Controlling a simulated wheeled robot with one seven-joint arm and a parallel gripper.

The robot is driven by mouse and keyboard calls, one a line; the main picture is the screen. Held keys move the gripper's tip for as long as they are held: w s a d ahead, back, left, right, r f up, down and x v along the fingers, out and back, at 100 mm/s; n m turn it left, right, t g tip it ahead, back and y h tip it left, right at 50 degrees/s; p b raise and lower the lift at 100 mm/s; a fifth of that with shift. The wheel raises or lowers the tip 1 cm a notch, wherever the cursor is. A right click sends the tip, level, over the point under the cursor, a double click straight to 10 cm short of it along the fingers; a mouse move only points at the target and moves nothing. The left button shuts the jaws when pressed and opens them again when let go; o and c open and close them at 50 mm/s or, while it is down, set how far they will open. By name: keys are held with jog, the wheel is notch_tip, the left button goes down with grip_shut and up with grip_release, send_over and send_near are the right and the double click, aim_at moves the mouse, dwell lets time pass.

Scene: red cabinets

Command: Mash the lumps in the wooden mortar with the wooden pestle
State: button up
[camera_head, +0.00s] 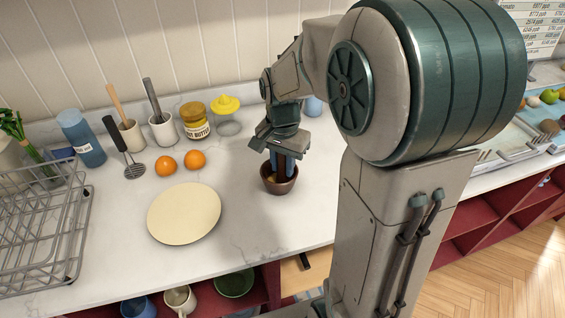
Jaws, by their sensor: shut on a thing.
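The wooden mortar (278,187) is a small dark brown bowl standing upright on the white marble counter. My gripper (285,165) is directly above it, pointing down, and is shut on the wooden pestle (281,168). The pestle is dark brown and upright, with its lower end inside the mortar. Some yellowish matter shows in the mortar at the left of the pestle. The lumps cannot be made out clearly, and the pestle's tip is hidden inside the bowl. My arm fills the right middle of the view.
A cream plate (184,213) lies left of the mortar. A wire dish rack (45,235) is at far left. Counter around the mortar is clear.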

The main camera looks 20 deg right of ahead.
jog(key=shift+w+r, duration=0.1)
jog(key=shift+r+p, duration=0.45)
jog(key=shift+w+d+r+p, duration=0.2)
jog(key=shift+w+d+p, duration=0.1)
jog(key=shift+w, duration=0.35)
jog(key=shift+f, duration=0.2)
jog(key=shift+f+b, duration=0.65)
jog(key=shift+r, duration=0.1)
jog(key=shift+w+a, duration=0.15)
